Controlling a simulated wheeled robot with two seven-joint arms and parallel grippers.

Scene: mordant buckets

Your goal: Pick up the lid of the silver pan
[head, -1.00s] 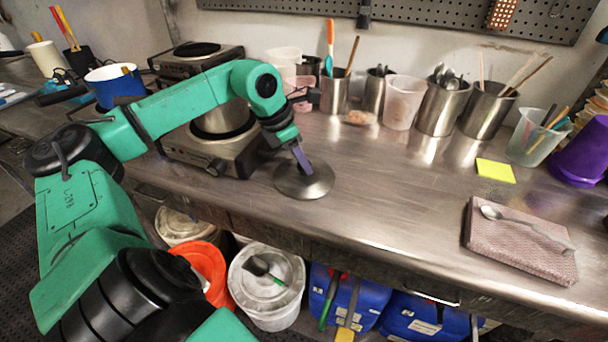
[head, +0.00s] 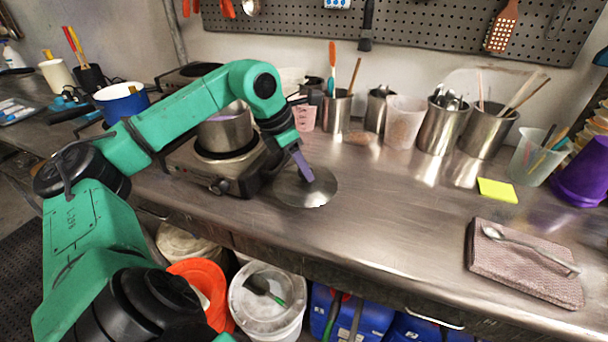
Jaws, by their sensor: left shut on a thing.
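The silver pan (head: 225,133) stands uncovered on the front hot plate, partly behind my left arm, with pale contents showing inside. Its round metal lid (head: 318,191) is right of the hot plate, low over or on the steel bench. I cannot tell whether its rim touches the bench. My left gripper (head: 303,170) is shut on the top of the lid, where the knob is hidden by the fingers. My right gripper is not in view.
The front hot plate (head: 238,180) is just left of the lid. Steel pots and a clear beaker (head: 403,122) line the wall. A yellow note (head: 497,190) and a folded cloth (head: 520,270) with a spoon (head: 525,246) lie right. The middle bench is clear.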

